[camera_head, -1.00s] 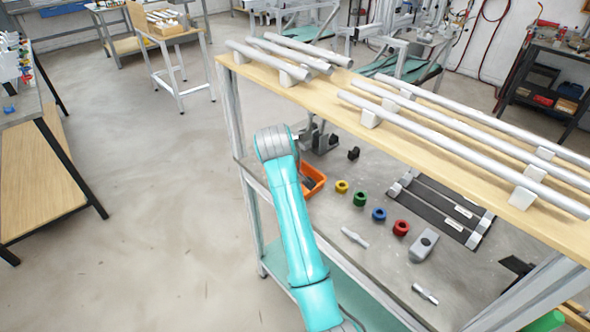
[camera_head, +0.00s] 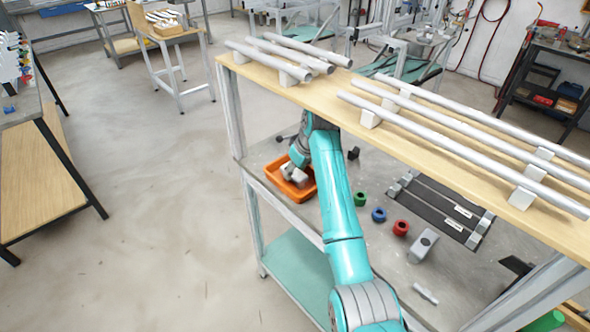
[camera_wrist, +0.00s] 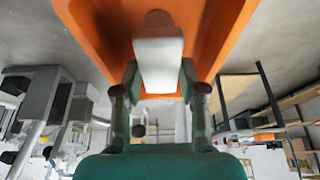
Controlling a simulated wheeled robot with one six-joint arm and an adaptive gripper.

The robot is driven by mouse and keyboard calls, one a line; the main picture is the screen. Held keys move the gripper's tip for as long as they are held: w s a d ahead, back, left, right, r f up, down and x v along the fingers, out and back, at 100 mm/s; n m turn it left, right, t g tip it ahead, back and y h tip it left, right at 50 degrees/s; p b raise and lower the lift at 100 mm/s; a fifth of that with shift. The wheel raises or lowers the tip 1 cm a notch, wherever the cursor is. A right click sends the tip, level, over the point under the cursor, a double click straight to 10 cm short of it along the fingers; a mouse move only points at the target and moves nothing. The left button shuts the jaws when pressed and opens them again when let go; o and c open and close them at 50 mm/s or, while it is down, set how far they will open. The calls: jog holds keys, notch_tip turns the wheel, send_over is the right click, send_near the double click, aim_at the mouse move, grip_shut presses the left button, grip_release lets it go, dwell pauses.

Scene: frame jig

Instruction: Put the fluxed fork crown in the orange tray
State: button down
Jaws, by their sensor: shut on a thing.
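The orange tray (camera_head: 273,184) sits on the grey bench level, near its left edge. It also fills the upper part of the wrist view (camera_wrist: 95,35). My gripper (camera_wrist: 159,78) is shut on a pale grey piece, which I take as the fork crown (camera_wrist: 158,60). Its far end is rounded and brownish. In the head view the fork crown (camera_head: 298,175) shows over or within the tray, below my wrist. I cannot tell whether it touches the tray floor.
A wooden shelf with silver tubes (camera_head: 450,135) overhangs the bench. Green (camera_head: 361,199), blue (camera_head: 379,215) and red (camera_head: 401,228) rings, a grey block with a hole (camera_head: 423,246) and a small silver fitting (camera_head: 425,293) lie right of my arm. A dark fixture (camera_head: 440,205) lies behind.

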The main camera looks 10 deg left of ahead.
jog(key=c, duration=0.7)
grip_release()
jog(key=shift+f, duration=0.1)
jog(key=shift+o, duration=0.2)
jog(key=shift+d+r, duration=0.15)
jog(key=shift+r, duration=0.45)
jog(key=s+d, duration=0.2)
jog(key=d, duration=0.1)
jog(key=s+d, duration=0.5)
jog(key=d, duration=0.1)
jog(key=shift+s+d+r, duration=0.1)
jog(key=shift+s+d, duration=0.15)
jog(key=shift+s, duration=0.05)
